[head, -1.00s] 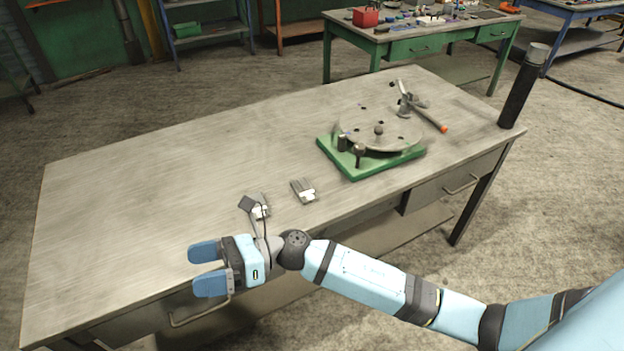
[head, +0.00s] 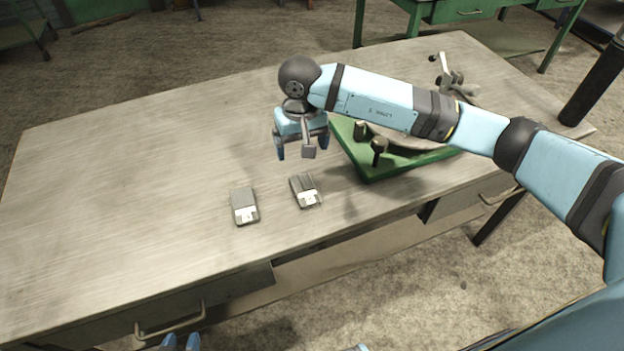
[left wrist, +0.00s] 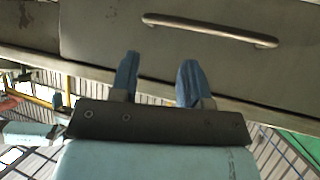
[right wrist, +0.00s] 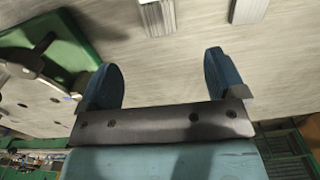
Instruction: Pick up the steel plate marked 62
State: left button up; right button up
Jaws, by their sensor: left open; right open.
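Two small grey steel plates with white labels lie apart on the table: a left one (head: 244,206) and a right one (head: 306,191). Their marks are too small to read, so I cannot tell which is 62. My right gripper (head: 302,149) is open and empty above the table, just beyond the right plate. The right wrist view shows the two plates (right wrist: 158,18) (right wrist: 249,10) partly cut off at the top, beyond the open fingers (right wrist: 160,62). My left gripper (head: 181,343) shows only its fingertips at the bottom edge; it is open, facing a drawer front (left wrist: 160,62).
A green-based fixture (head: 372,170) with a round disc and upright pegs stands right of the plates, close to my right arm. A dark post (head: 598,85) stands at the table's right end. The table's left half is clear. A drawer handle (left wrist: 210,29) faces my left gripper.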

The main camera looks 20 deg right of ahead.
jog(key=p, duration=0.1)
send_over(305, 188)
jog(key=f, duration=0.8)
jog(key=shift+w+a+f, duration=0.1)
jog(key=shift+w, duration=0.15)
jog(key=shift+s+f+p, duration=0.15)
jog(key=shift+f+p, duration=0.15)
jog(key=shift+f, duration=1.05)
jog(key=shift+s+f+p, duration=0.15)
jog(key=shift+f+p, duration=0.15)
jog(key=shift+f, duration=1)
jog(key=c, duration=1.2)
pick_arm(q)
jog(key=shift+s+a+r, duration=0.15)
jog(key=shift+s+r, duration=0.05)
jog(key=shift+r, duration=0.55)
pick_arm(e)
jog(key=shift+c, duration=1.2)
jog(key=shift+r, duration=0.1)
